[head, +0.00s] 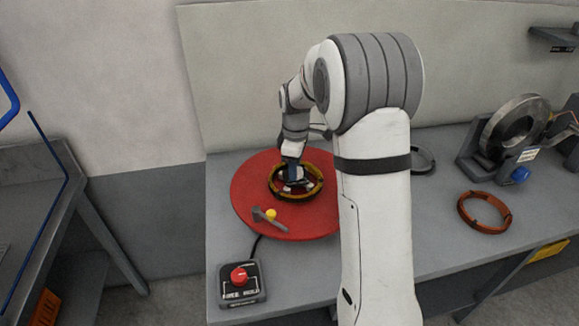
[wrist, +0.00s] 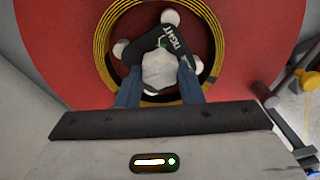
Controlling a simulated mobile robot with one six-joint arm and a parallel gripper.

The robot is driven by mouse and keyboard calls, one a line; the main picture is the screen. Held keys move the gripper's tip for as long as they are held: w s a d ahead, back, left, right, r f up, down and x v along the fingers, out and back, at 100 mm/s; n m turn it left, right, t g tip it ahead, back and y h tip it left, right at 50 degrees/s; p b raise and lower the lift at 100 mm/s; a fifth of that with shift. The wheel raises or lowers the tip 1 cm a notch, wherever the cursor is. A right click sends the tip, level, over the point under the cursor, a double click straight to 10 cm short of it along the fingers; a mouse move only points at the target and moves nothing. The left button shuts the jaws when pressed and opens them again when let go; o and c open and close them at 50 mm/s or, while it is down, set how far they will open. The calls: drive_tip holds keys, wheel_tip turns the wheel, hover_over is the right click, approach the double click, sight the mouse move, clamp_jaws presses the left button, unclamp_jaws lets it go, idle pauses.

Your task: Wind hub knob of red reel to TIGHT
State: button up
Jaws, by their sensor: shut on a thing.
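The red reel (head: 250,175) lies flat on the bench, and its red disc (wrist: 248,60) fills much of the wrist view. A dark and yellow coil (wrist: 103,45) rings its hub. Inside the coil is the white hub knob (wrist: 158,72), with rounded lobes around it. In the head view my gripper (head: 293,174) is inside the coil, and the knob is mostly hidden.
A grey lever with a yellow ball (head: 271,214) sits at the reel's front edge. A control box with a red button (head: 239,275) stands in front. An orange coil (head: 484,212) and a steel ring on a stand (head: 513,122) are at right. My arm hides the middle bench.

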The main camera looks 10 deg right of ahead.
drive_tip(key=shift+s+d, duration=0.1)
drive_tip(key=shift+d, duration=0.1)
idle(0.6)
drive_tip(key=o, duration=0.8)
drive_tip(key=shift+d, duration=0.1)
drive_tip(key=shift+o, duration=1)
drive_tip(key=shift+r, duration=0.1)
wheel_tip(320, 180, up, 8)
drive_tip(key=shift+f, duration=0.15)
